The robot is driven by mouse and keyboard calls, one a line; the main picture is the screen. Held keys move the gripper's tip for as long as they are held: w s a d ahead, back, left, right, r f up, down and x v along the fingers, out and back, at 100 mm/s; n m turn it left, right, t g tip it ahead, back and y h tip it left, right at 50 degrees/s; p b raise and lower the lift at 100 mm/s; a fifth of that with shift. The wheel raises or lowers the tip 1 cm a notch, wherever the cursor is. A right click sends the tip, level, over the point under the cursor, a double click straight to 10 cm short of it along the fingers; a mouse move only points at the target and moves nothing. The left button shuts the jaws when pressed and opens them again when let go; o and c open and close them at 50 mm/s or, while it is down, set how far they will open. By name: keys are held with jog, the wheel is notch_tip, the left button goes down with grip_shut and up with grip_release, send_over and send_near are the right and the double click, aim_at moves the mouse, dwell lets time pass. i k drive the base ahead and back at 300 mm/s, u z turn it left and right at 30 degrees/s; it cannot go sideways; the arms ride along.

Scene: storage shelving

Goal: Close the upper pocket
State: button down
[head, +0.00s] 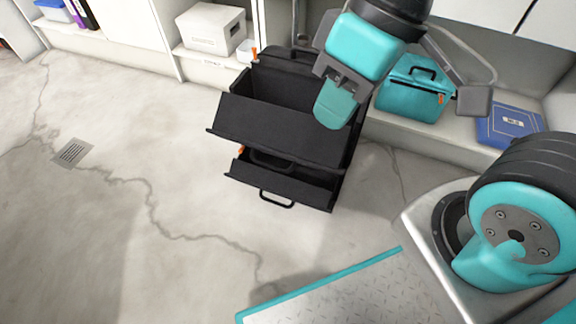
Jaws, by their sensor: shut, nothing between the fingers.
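A black case with two front pockets stands on the floor in front of the low shelf. The upper pocket (262,122) is open: its front panel leans outward and its dark inside shows behind the panel. The lower pocket (285,188) is also tilted open, with a handle on its front. My gripper (333,112) is shut and empty. It points down over the right part of the upper pocket and hides part of it. I cannot tell whether the fingers touch the panel.
A teal bag (412,95) and a blue box (510,125) sit on the shelf to the right. A white box (210,30) is on the shelf to the left. The concrete floor (150,190) left of the case is clear, apart from cracks and a drain grate (71,153).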

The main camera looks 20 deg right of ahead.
aim_at(296, 137)
jog(key=z, duration=2.3)
jog(key=k, duration=1.5)
jog(key=u, duration=2)
